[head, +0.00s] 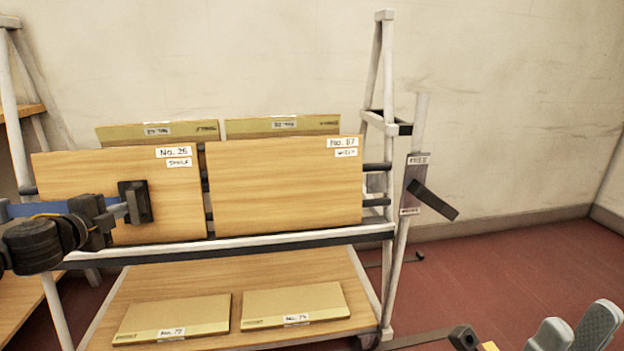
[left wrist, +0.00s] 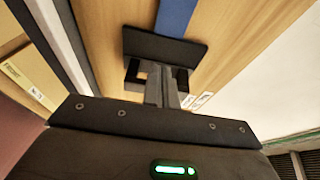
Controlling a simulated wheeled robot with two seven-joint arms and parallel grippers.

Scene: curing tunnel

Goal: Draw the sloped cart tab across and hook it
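A blue strap (head: 50,208) runs in from the left across the wooden boards. It ends at a black tab (head: 134,190) with a raised grip, in front of the left board. In the left wrist view the tab (left wrist: 165,45) lies just beyond my fingers and the strap (left wrist: 176,16) leads away from it. My left gripper (head: 124,208) is at the tab; its fingers (left wrist: 162,92) are close together on the grip. A slanted dark lever (head: 433,201) sits on a labelled plate (head: 414,183) on the cart's right post. My right gripper (head: 577,331) is open and empty at bottom right.
The sloped cart holds board No. 26 (head: 112,205) and board No. 57 (head: 285,190), with two boards behind. Flat boxes (head: 172,318) lie on its lower shelf (head: 236,273).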

